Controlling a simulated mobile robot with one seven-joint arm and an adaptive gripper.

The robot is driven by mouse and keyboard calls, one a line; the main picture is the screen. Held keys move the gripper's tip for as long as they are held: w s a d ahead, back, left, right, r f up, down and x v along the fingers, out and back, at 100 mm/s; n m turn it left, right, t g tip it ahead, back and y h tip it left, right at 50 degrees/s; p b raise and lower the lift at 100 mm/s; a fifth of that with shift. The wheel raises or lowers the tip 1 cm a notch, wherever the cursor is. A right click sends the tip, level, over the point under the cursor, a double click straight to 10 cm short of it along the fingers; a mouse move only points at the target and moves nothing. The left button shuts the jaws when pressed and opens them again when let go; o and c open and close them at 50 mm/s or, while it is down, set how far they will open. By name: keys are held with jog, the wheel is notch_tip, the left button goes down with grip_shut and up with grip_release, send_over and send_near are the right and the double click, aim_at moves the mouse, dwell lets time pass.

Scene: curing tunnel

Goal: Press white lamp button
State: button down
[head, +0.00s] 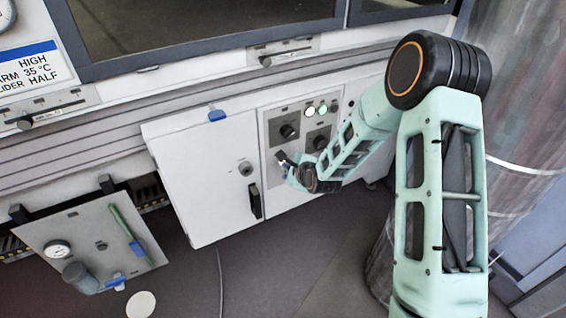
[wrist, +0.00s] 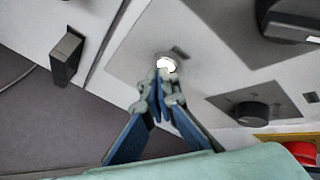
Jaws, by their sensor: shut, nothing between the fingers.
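A round, brightly lit white lamp button (wrist: 166,63) sits on a grey plate of the panel in the wrist view. The tips of my gripper (wrist: 160,80) are together and empty, at the lower edge of the button and partly covering it. I cannot tell whether they touch it. In the head view my gripper (head: 284,163) is at the lower left of the control panel, below a black knob (head: 287,131). The button there is mostly hidden by my gripper.
Another black knob (head: 320,142) is right of my gripper. A red button (wrist: 301,151) shows at the wrist view's lower right. A white cabinet door (head: 205,175) with a black handle (head: 255,200) stands left. A gauge plate (head: 90,240) is farther left.

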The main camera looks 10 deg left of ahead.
jog(key=shift+s+d, duration=0.4)
jog(key=shift+s, duration=0.15)
jog(key=shift+s+d, duration=0.7)
jog(key=shift+s, duration=0.35)
jog(key=shift+s+d, duration=0.7)
jog(key=shift+s, duration=0.35)
